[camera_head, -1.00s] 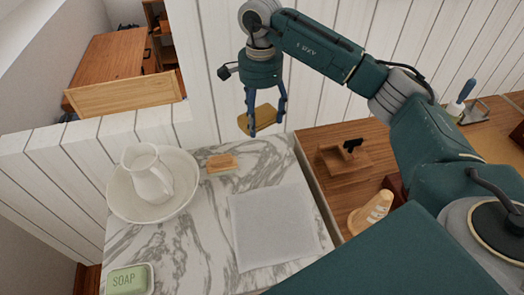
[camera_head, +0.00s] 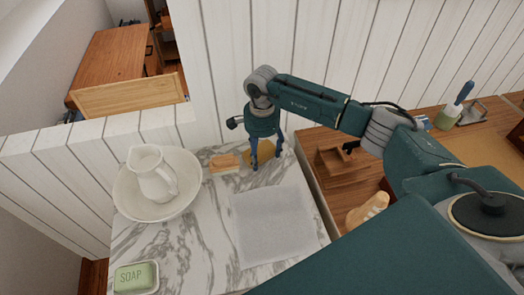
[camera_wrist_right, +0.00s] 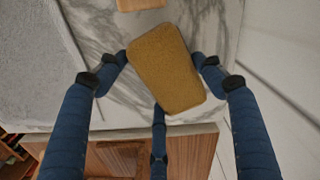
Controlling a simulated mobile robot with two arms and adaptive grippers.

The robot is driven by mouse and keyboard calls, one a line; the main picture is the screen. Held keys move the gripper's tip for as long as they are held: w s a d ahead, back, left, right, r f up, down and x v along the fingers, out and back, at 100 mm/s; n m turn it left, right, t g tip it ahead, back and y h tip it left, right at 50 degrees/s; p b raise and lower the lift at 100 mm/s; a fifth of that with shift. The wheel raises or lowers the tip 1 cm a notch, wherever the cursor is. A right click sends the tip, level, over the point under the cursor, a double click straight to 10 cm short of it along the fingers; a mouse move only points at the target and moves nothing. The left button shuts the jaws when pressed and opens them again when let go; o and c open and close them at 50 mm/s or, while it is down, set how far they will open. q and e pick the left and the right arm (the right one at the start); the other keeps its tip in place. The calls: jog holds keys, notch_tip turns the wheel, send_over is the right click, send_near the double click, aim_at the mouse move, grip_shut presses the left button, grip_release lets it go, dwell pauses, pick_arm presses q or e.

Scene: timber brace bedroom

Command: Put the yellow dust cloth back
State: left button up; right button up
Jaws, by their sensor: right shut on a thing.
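The yellow dust cloth (camera_head: 261,152) is a folded, mustard-coloured pad at the back right of the marble top (camera_head: 190,240). My right gripper (camera_head: 264,158) points down over it and is shut on it. In the right wrist view the cloth (camera_wrist_right: 167,68) sits between the blue fingers of my right gripper (camera_wrist_right: 166,66), with the marble close behind it. I cannot tell whether it touches the marble. My left gripper is not in view.
A wooden block-like piece (camera_head: 224,163) lies just left of the cloth. A white pitcher (camera_head: 153,175) stands in a white basin (camera_head: 127,207). A pale grey mat (camera_head: 272,225) lies in front. Green soap (camera_head: 135,276) is at front left. The plank wall (camera_head: 225,60) rises behind.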

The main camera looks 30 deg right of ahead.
aim_at(262, 152)
jog(key=shift+f, duration=0.15)
jog(key=o, duration=1)
jog(key=shift+r, duration=0.35)
jog(key=shift+r+b, duration=1.6)
jog(key=shift+r, duration=4.3)
